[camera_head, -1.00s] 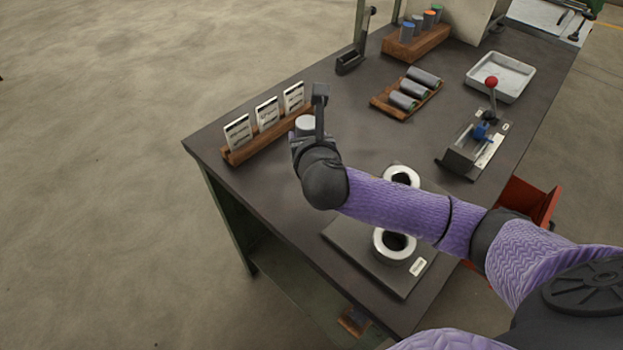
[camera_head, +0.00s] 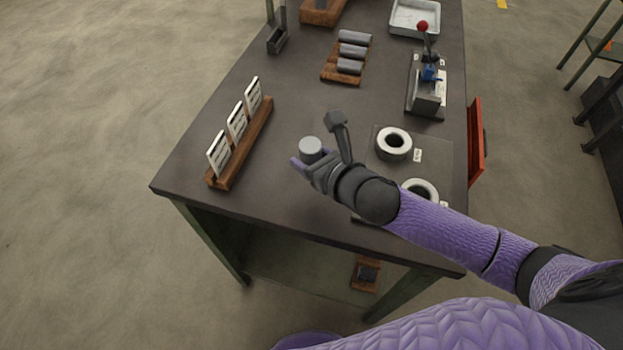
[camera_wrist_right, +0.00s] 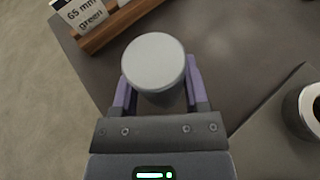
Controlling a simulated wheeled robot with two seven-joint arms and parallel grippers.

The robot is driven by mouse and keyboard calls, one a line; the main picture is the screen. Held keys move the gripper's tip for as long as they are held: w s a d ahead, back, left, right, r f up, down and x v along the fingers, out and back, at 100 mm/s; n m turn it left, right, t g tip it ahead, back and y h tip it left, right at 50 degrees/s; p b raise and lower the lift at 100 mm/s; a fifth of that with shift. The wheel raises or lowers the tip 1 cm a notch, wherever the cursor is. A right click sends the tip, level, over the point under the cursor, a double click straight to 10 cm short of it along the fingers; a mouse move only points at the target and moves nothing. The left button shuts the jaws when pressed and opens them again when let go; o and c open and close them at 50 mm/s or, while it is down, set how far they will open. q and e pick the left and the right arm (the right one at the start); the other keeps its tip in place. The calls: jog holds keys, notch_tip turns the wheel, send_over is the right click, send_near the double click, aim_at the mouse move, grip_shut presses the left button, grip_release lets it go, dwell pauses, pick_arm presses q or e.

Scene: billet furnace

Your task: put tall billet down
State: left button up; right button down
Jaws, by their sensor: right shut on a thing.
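The tall billet (camera_head: 311,146) is a grey cylinder with a pale round top. My right gripper (camera_head: 310,160) is shut on it over the table (camera_head: 290,110), between the card rack and the ring plate. The right wrist view shows the billet (camera_wrist_right: 154,62) upright between the two purple fingers (camera_wrist_right: 158,92). Its lower end is hidden, so I cannot tell whether it touches the table. My left gripper is not in view.
A wooden rack (camera_head: 241,152) with several cards stands to the left. A dark plate with two white rings (camera_head: 394,144) lies to the right. A wooden tray of grey cylinders (camera_head: 347,61) and a red-knobbed lever fixture (camera_head: 428,88) are farther back.

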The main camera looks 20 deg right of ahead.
jog(key=shift+f, duration=0.75)
notch_tip(320, 180, down, 4)
jog(key=shift+r+b, duration=0.1)
jog(key=shift+b, duration=1.05)
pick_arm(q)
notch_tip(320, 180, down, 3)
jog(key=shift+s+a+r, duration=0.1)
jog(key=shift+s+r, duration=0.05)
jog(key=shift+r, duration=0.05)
pick_arm(e)
jog(key=shift+r, duration=0.15)
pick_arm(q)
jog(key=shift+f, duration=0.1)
pick_arm(e)
jog(key=shift+c, duration=0.5)
grip_release()
jog(key=p+v, duration=0.3)
jog(key=v, duration=0.9)
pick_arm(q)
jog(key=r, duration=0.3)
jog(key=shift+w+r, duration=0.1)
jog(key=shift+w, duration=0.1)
